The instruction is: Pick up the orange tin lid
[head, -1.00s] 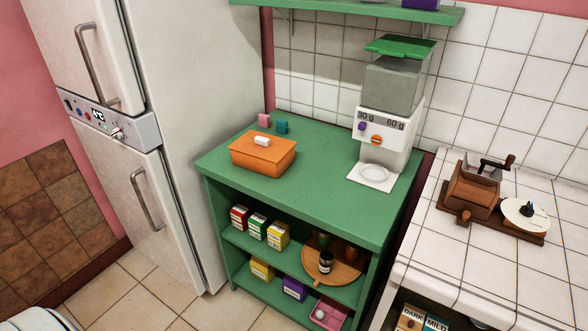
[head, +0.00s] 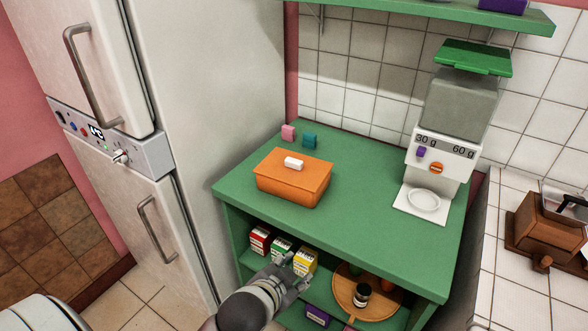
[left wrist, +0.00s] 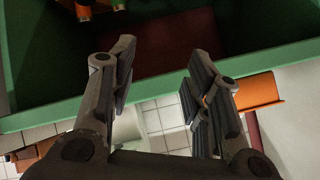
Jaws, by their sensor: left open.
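The orange tin lid (head: 308,177) sits on the orange tin (head: 288,193), on the green cabinet top. An orange surface (left wrist: 260,90), likely the tin, shows beyond the right finger. My right gripper is not in view.
The green cabinet top (head: 350,225) is clear right of the tin up to the white dispenser (head: 440,150). The fridge (head: 195,110) stands left, a wall shelf (head: 420,12) above.

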